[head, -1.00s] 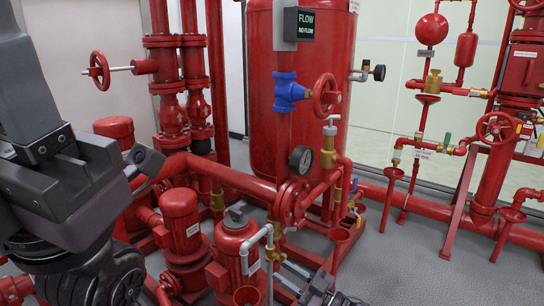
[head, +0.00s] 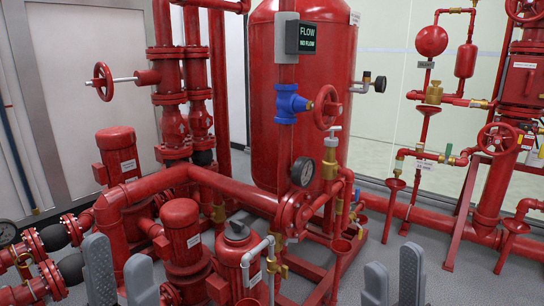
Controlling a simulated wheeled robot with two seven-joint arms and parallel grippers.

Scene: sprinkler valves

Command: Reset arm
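My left gripper (head: 120,278) shows at the bottom left of the head view, its two grey fingers upright, spread apart and empty. My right gripper (head: 393,282) shows at the bottom right, also open with nothing between its fingers. Both are low in front of the pipework and apart from the valves. The blue valve (head: 288,104) with a red handwheel (head: 326,107) sits on the pipe in front of the large red tank (head: 262,150). Above it is a dark sign (head: 306,38) reading FLOW / NO FLOW. My arms below the fingers are out of view.
Red pumps (head: 181,230) and a thick pipe (head: 240,188) stand between the grippers. Another red handwheel (head: 102,81) juts out at left. More valves and pipes (head: 490,185) stand at right. Grey floor (head: 455,270) is open at the lower right.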

